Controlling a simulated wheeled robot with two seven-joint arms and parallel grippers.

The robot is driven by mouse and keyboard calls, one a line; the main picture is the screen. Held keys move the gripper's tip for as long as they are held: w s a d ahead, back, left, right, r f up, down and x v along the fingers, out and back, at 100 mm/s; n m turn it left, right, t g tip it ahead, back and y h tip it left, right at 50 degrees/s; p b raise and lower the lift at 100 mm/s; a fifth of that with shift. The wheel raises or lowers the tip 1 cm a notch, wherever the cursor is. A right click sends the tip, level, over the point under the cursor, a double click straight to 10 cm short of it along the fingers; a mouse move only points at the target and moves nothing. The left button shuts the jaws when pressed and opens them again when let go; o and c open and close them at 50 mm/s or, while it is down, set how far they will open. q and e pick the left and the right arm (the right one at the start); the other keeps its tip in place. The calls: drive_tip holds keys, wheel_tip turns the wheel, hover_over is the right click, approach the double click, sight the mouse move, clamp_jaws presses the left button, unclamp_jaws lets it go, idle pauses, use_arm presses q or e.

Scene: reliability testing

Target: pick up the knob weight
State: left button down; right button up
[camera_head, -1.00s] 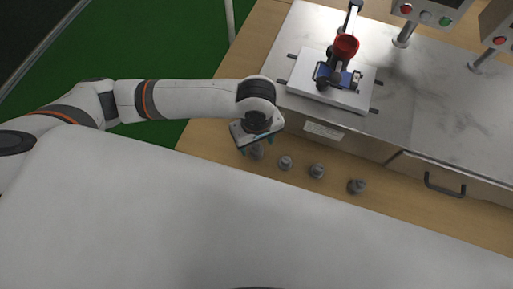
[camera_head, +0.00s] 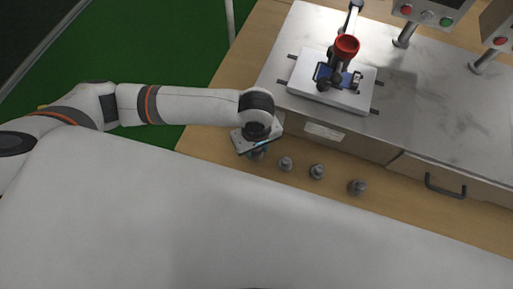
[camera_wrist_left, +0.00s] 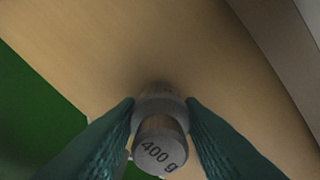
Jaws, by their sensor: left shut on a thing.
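The grey metal knob weight (camera_wrist_left: 160,140), marked "400 g", stands between the two green fingers of my left gripper (camera_wrist_left: 160,125) in the left wrist view. The fingers press on it from both sides. In the head view my left gripper (camera_head: 256,149) is over the left end of the row of weights, and its body hides most of the held weight. Whether the weight touches the table is not clear. Other grey knob weights stand to its right: one (camera_head: 286,163) close by, one (camera_head: 317,172) further along and one (camera_head: 357,187) at the right end. My right gripper is out of view.
The weights stand on a wooden table (camera_head: 410,212). Behind them is a metal bench (camera_head: 425,110) with a drawer handle (camera_head: 445,186), its front close to the row. A white plate with a red-topped device (camera_head: 346,46) sits on the bench. Green floor lies left.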

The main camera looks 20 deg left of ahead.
use_arm(q)
wheel_tip(320, 180, up, 10)
drive_tip(key=shift+r+p, duration=0.1)
drive_tip(key=shift+p, duration=0.45)
drive_tip(key=shift+f+b, duration=0.45)
drive_tip(key=shift+f, duration=3.15)
